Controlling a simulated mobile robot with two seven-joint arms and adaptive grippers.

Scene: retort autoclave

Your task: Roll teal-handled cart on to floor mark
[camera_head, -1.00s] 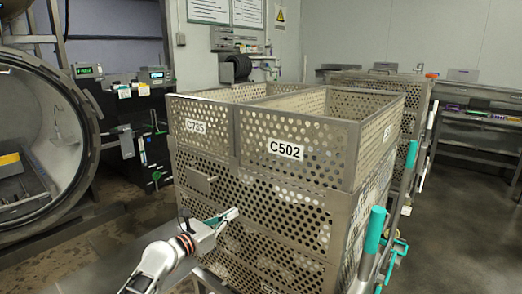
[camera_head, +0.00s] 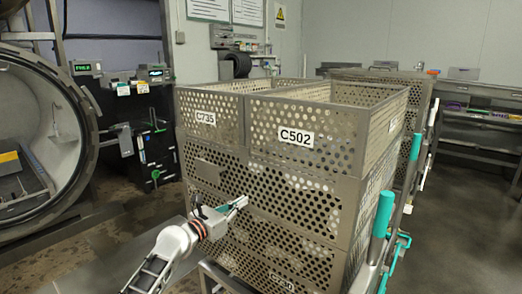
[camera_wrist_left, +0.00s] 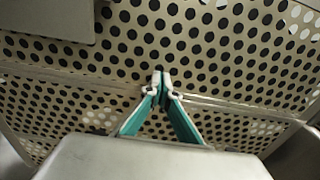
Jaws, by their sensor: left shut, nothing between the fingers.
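The cart carries a stack of perforated metal crates (camera_head: 300,180), with labels C502 and C735 on the top ones. Its upright teal handle (camera_head: 382,213) is at the stack's right near corner, and its frame (camera_head: 216,277) shows low at the left. My left gripper (camera_head: 243,201) is shut and empty, with its tips at the near crate wall. In the left wrist view the closed tips (camera_wrist_left: 161,78) point at the perforated wall (camera_wrist_left: 215,45); I cannot tell whether they touch. I cannot make out a floor mark. My right gripper is not in view.
The open round retort (camera_head: 40,135) stands at the left, with dark control boxes (camera_head: 150,130) beside it. Another crate stack (camera_head: 412,90) stands behind the cart. A metal bench (camera_head: 485,125) lines the right back. Floor (camera_head: 460,220) is clear at the right.

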